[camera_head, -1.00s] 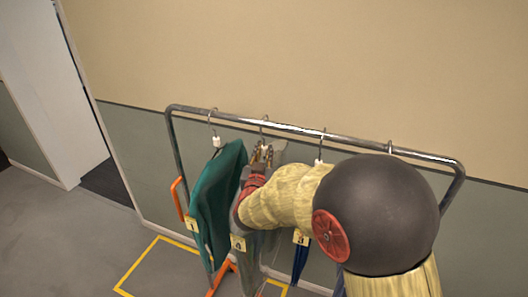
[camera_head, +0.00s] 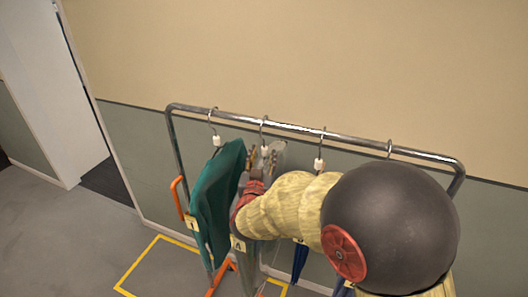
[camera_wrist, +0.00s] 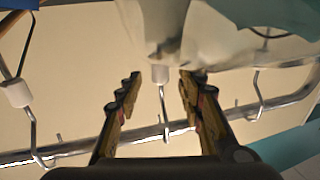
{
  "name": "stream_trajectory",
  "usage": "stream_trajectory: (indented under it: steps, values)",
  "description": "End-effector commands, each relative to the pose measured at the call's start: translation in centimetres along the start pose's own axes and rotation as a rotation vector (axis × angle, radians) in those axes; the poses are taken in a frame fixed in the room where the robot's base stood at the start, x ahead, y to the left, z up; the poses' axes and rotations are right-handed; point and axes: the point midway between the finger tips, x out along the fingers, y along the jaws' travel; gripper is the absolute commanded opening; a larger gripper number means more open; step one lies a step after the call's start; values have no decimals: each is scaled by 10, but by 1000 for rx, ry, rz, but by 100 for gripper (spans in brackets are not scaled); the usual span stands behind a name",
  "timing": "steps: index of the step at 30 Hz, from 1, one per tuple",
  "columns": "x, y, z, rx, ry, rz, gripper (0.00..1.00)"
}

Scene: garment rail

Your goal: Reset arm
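My gripper (camera_head: 261,160) is by the second hanger from the left on the garment rail (camera_head: 290,128). In the wrist view my gripper (camera_wrist: 158,88) is open, its two fingers spread to either side of this hanger's white neck (camera_wrist: 160,74), with a visible gap on each side. The hanger's hook (camera_wrist: 164,108) goes up to the rail (camera_wrist: 140,136). The hanger carries a pale, see-through garment (camera_wrist: 200,42). In the head view my arm hides much of that garment.
A teal garment (camera_head: 217,195) hangs close to the left of my gripper. More hangers (camera_head: 320,163) and a blue garment (camera_head: 300,262) are to the right. The wall (camera_head: 300,60) is behind the rail. Yellow tape (camera_head: 138,264) marks the floor, and a doorway opens at the far left.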

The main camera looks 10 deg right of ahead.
Motion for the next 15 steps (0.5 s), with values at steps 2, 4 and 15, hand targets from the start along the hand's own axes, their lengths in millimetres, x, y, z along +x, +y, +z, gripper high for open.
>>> stream_trajectory:
  steps: [2, 4, 15]
  values:
    - [-18, -2, -1, 2, 1, -4, 38]
    - [-33, -1, -1, 2, 2, -3, 38]
    - [-85, -1, -1, 1, 2, -1, 38]
